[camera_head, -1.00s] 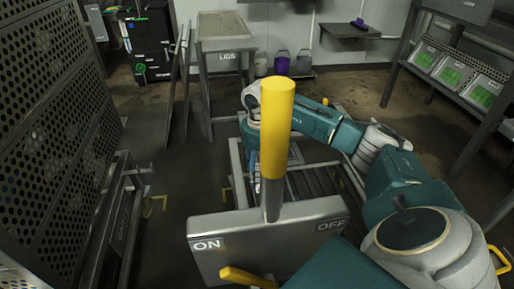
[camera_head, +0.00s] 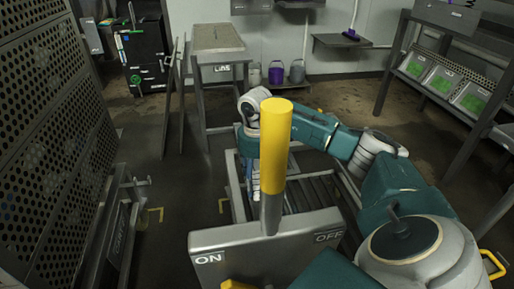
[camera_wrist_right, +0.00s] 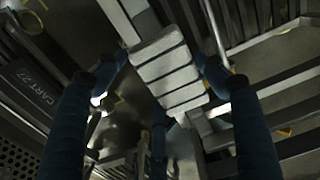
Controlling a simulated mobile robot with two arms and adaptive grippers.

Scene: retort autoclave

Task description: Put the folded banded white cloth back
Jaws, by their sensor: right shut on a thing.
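The folded white cloth with dark bands (camera_wrist_right: 168,68) is in the right wrist view, between the blue fingers of my right gripper (camera_wrist_right: 160,72). The gripper is shut on it, and the cloth is held above a metal frame and the floor. In the head view my right arm reaches in from the right and bends down behind the yellow-topped lever. Its gripper and the cloth are mostly hidden there. My left gripper is in neither view.
The yellow lever (camera_head: 276,145) rises from the ON/OFF box (camera_head: 265,250) in front. A roller conveyor (camera_head: 310,193) lies behind it. A perforated panel (camera_head: 45,130) stands left. A LIDS table (camera_head: 217,40), buckets (camera_head: 276,74) and a rack with green-filled trays (camera_head: 445,80) are farther back.

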